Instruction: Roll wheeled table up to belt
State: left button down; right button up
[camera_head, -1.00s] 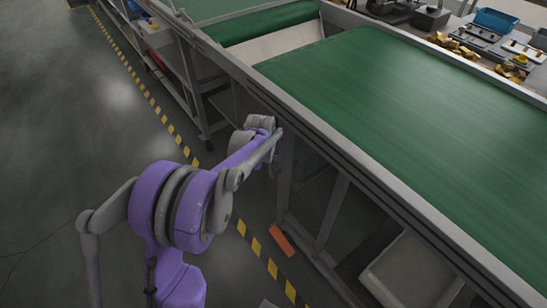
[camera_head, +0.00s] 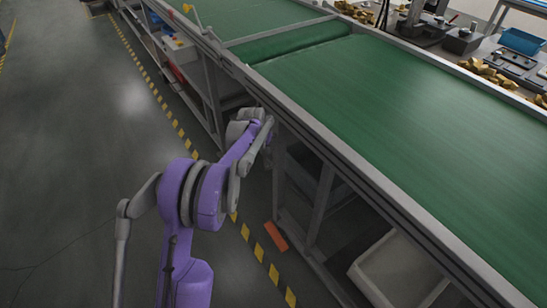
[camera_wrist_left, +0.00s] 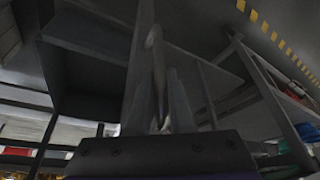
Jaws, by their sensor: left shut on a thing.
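A long green belt surface (camera_head: 400,110) in a grey frame fills the right of the head view. Another green surface (camera_head: 235,12) lies beyond it, across a narrow green strip and a grey crossbar. No wheels show clearly, so I cannot tell which section is the wheeled table. My left gripper (camera_head: 264,138) is low at the near side of the grey frame, its fingertips mostly hidden by the arm. In the left wrist view, the gripper's dark fingers (camera_wrist_left: 160,105) are shut on a thin grey bar (camera_wrist_left: 156,60). My right gripper is not in view.
A pale bin (camera_head: 400,272) sits under the near frame. An orange piece (camera_head: 276,236) is low by a frame leg. Yellow-black tape (camera_head: 160,101) runs along the floor. The floor at left is clear. A cluttered bench with a blue bin (camera_head: 522,40) stands at far right.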

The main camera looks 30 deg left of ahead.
pick_arm(q)
jog(key=w+a, duration=0.2)
jog(key=a, duration=0.5)
jog(key=shift+w+a+p, duration=0.2)
jog(key=shift+w+p, duration=0.15)
jog(key=shift+w, duration=0.05)
jog(key=c, duration=0.8)
grip_release()
jog(key=a+p+v, duration=0.1)
jog(key=v, duration=0.9)
jog(key=shift+s+d+r, duration=0.2)
jog(key=shift+d+r, duration=0.15)
jog(key=shift+d, duration=0.15)
